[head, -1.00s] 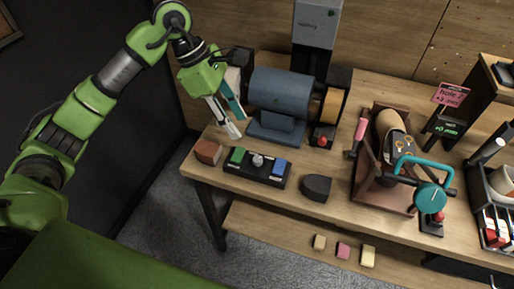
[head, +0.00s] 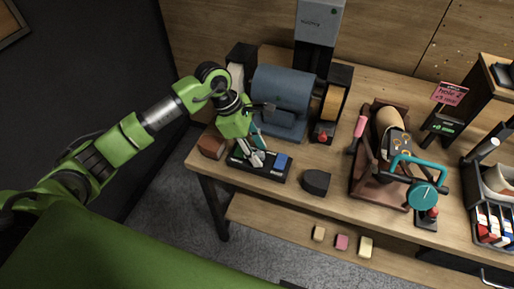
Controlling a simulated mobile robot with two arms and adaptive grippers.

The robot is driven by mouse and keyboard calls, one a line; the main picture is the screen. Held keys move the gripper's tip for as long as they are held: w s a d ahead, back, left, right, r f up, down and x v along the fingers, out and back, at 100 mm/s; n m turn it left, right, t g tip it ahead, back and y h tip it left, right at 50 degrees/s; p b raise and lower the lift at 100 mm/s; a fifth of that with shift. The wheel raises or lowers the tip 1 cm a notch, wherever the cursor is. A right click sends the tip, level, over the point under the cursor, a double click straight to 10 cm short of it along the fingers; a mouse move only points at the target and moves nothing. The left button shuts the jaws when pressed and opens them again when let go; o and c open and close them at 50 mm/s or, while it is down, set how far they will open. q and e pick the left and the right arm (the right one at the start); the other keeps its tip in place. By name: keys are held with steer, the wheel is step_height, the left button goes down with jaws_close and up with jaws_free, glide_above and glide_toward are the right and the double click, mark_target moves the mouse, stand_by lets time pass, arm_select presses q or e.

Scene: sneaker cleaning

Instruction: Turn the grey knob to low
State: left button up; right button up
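The black control box (head: 273,174) lies near the front left edge of the workbench, with a blue block or button (head: 281,163) at its right end. Its green part at the left end and the grey knob in its middle are mostly hidden behind my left gripper. My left gripper (head: 257,159) points down at the knob's place, its pale and teal fingers close together. I cannot tell whether they touch or grip the knob. My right gripper is not in view.
A blue bench grinder (head: 281,88) stands just behind the box. A brown block (head: 212,146) lies left of it and a dark block (head: 316,182) right of it. A shoe stand with a teal clamp (head: 423,194) is farther right.

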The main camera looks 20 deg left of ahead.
arm_select(q)
jaws_close()
stand_by(0.3)
steer(key=n+t+b, duration=0.1)
steer(key=n, duration=0.1)
steer(key=shift+s+f+n+b, duration=0.1)
steer(key=shift+f+n+b, duration=0.05)
steer(key=shift+n+b, duration=0.25)
steer(key=n+t+y+b, duration=0.1)
steer(key=n+b, duration=0.1)
steer(key=n, duration=0.1)
steer(key=shift+s+d+n, duration=0.1)
steer(key=shift+n, duration=0.2)
steer(key=n+t+y+b, duration=0.1)
steer(key=n+b, duration=0.1)
steer(key=n, duration=0.1)
steer(key=shift+d+n, duration=0.15)
steer(key=shift+n, duration=0.15)
steer(key=shift+s+d+n+t+y+b, duration=0.1)
steer(key=shift+n+t+y+b, duration=0.45)
steer(key=shift+n+b, duration=1.1)
steer(key=shift+n+y, duration=0.25)
steer(key=shift+n, duration=0.2)
